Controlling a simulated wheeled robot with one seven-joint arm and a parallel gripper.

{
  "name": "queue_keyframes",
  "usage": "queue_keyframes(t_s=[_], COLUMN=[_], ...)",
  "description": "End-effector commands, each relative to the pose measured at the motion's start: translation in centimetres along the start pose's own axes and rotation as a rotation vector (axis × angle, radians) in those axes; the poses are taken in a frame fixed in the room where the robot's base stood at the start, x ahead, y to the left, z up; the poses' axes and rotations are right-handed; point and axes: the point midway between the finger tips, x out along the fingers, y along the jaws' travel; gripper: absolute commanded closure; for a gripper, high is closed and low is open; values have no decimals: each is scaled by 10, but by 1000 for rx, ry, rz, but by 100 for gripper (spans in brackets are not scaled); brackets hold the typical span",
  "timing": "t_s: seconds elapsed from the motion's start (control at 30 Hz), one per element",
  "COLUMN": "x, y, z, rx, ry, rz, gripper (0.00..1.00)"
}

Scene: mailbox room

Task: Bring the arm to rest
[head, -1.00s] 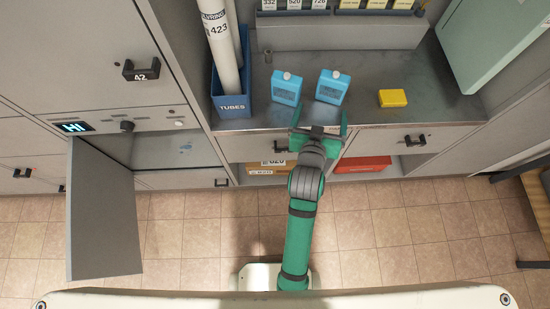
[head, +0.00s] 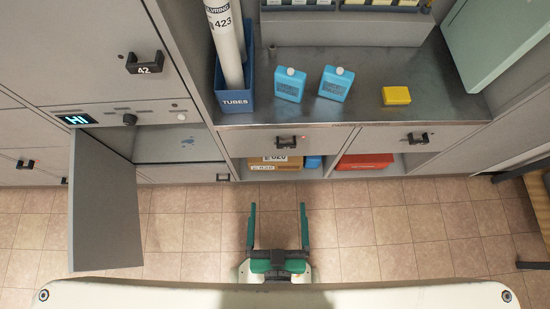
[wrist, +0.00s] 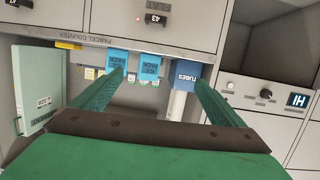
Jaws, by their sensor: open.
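My gripper (head: 278,229) is in the lower middle of the head view, drawn in close to my body above the tiled floor. Its two green fingers are spread apart with nothing between them. In the wrist view my gripper (wrist: 160,98) shows its fingers wide apart, pointing toward the counter from a distance. The rest of my arm is mostly hidden behind the gripper and my body's edge.
Two blue ice packs (head: 289,84) and (head: 336,83), a yellow block (head: 396,95) and a blue TUBES bin (head: 236,100) stand on the metal counter (head: 440,103). A grey locker door (head: 104,210) hangs open at left. Floor around my gripper is clear.

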Motion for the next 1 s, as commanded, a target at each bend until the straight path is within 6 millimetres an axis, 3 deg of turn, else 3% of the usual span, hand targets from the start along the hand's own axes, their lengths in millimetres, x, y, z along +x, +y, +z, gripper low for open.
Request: queue_keyframes(t_s=[0.1, 0.2, 1.0], x=[-17, -22, -22], y=[-6, -7, -7], z=[-2, -4, -4], rx=[15, 20, 20], ry=[3, 9, 10], rz=[-2, -3, -3], gripper=[7, 7, 7])
